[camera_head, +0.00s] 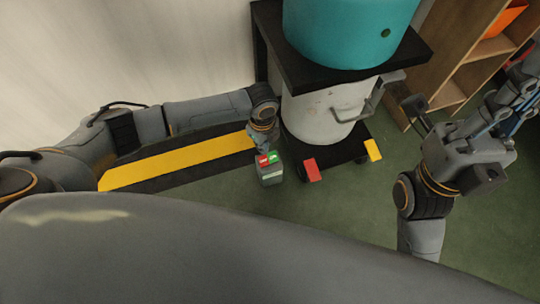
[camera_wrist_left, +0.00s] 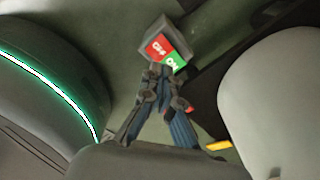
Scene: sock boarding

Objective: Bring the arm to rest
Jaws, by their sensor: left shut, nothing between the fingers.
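My left arm reaches in from the left in the head view. Its gripper (camera_head: 263,149) points down just over a small grey switch box (camera_head: 271,178) with a red and a green button on top. In the left wrist view the left gripper (camera_wrist_left: 161,68) is shut and empty, its fingertips together in front of the red OFF and green ON faces of the box (camera_wrist_left: 150,34). I cannot tell whether the tips touch the buttons. My right gripper (camera_head: 515,92) is at the right edge, partly cut off, and its jaw state is unclear.
A teal drum (camera_head: 345,35) stands on a black shelf (camera_head: 270,30) above a white cylinder (camera_head: 325,115) with a handle. A wooden shelf unit (camera_head: 450,65) is at the upper right. A yellow and black strip (camera_head: 180,163) lies left of the box. Green floor (camera_head: 330,215) is open below.

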